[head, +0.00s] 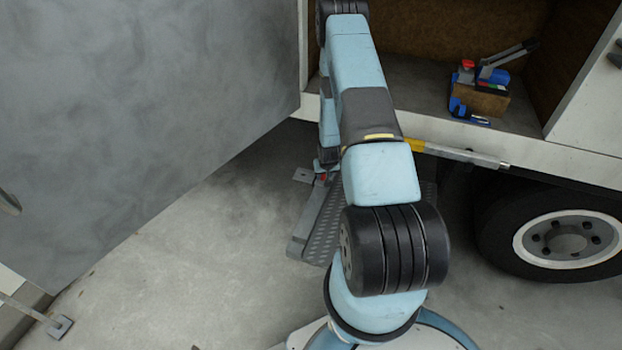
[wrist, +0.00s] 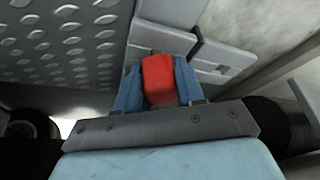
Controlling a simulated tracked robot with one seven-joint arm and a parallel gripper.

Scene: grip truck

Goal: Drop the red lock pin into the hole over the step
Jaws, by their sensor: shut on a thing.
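The red lock pin (wrist: 158,78) sits between the two blue fingers of my gripper (wrist: 158,88) in the wrist view, with its red head showing. My gripper is shut on it. In the head view a bit of red shows beside my gripper (head: 325,168), low near the truck's side. The perforated step (head: 322,228) lies just below; it also fills the upper left of the wrist view (wrist: 60,42). A grey bracket (wrist: 212,58) is right behind the pin, with a flat tab in the head view (head: 303,175). The hole and the pin's lower end are hidden.
An open compartment of the truck (head: 420,85) holds a wooden block (head: 482,98) with blue and red tools. A yellow-and-white bar (head: 462,154) runs along the sill. A wheel (head: 560,240) stands at the right. A large grey panel (head: 140,100) is at the left. The floor below it is clear.

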